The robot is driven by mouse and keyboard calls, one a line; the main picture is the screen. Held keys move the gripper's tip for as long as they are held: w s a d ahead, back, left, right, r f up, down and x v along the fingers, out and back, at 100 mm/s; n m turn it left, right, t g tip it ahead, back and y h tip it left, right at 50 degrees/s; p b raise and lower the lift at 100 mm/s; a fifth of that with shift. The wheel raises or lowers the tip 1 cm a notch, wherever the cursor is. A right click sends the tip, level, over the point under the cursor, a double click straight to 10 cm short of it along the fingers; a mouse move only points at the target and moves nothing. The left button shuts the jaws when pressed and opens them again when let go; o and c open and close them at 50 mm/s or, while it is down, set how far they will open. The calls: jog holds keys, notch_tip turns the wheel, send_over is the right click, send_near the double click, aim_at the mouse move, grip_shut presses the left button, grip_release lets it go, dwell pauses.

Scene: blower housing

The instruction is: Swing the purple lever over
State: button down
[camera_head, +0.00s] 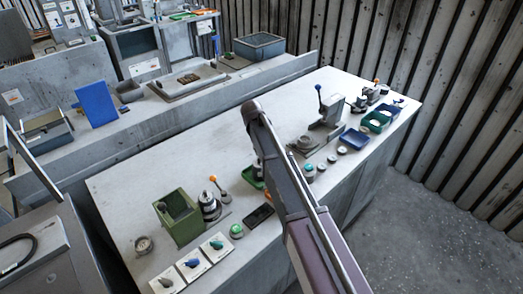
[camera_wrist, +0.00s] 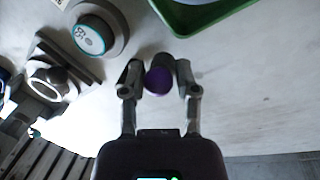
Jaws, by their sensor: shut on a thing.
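The purple lever's round knob (camera_wrist: 158,81) shows in the wrist view between the two fingers of my gripper (camera_wrist: 160,85). The fingers are closed in on both sides of it, and my gripper is shut on it. Behind the knob is a dark grey part; the rest of the lever and its pivot are hidden, so its tilt cannot be told. In the head view my arm crosses the middle of the bench and hides the purple lever and my fingertips.
In the wrist view a teal-ringed round gauge (camera_wrist: 90,38) stands at upper left and a green tray (camera_wrist: 205,18) at upper right. In the head view a green box (camera_head: 178,218), an orange-knobbed lever (camera_head: 214,181) and a blue-knobbed press (camera_head: 327,108) stand on the bench (camera_head: 125,195).

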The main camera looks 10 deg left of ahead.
jog(key=shift+w+d, duration=0.1)
jog(key=shift+w, duration=0.15)
jog(key=shift+c, duration=2.1)
grip_release()
jog(key=shift+s, duration=0.15)
jog(key=shift+s+d+n, duration=0.1)
jog(key=shift+n, duration=0.2)
